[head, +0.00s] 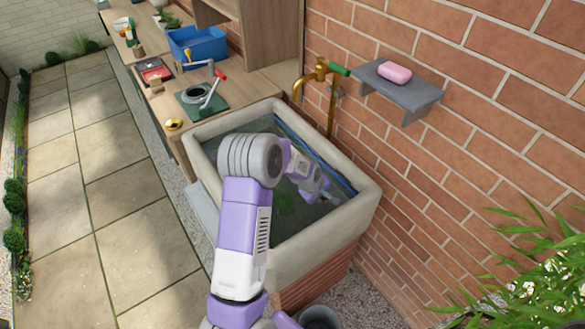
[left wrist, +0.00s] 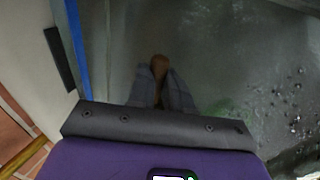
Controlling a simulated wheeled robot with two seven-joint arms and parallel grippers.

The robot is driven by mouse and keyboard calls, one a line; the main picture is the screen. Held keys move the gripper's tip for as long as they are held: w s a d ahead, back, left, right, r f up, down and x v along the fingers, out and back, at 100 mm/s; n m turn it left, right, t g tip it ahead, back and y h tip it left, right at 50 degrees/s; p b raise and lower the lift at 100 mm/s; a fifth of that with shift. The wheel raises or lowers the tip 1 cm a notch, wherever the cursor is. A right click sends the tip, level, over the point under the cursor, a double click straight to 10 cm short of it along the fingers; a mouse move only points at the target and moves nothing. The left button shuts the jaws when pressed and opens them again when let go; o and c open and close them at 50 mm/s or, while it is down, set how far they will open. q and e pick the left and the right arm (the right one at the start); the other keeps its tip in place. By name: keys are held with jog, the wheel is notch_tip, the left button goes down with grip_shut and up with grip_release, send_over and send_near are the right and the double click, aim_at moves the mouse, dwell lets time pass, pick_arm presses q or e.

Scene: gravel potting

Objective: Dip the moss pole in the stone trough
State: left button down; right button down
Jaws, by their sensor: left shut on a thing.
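The stone trough (head: 355,215) stands against the brick wall, with dark water (left wrist: 230,50) in it. My left arm reaches over its near rim, and my left gripper (head: 328,195) is low inside the trough, close to the water. In the left wrist view my left gripper (left wrist: 160,90) is shut on a brown, rod-like thing (left wrist: 159,66), which looks like the moss pole. Only a short brown part shows between the fingers; the rest is hidden. A blurred green patch (left wrist: 220,106) shows in the water beside the fingers. My right gripper is not in view.
A brass tap (head: 318,75) rises behind the trough, and a grey shelf (head: 405,98) with pink soap (head: 395,72) juts from the wall. A wooden bench with a blue crate (head: 198,45) stands beyond. A blue strip (left wrist: 76,45) runs along the trough's inner wall.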

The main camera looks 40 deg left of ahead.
pick_arm(q)
jog(key=shift+a+r+p, duration=0.3)
jog(key=shift+r+p, duration=0.2)
jog(key=shift+r, duration=0.45)
notch_tip(320, 180, up, 10)
jog(key=p, duration=0.6)
jog(key=shift+f+p, duration=0.2)
jog(key=shift+p, duration=0.15)
jog(key=shift+w+r, duration=0.1)
dwell(0.6)
notch_tip(320, 180, up, 3)
jog(key=shift+f+p, duration=0.1)
jog(key=shift+p, duration=1)
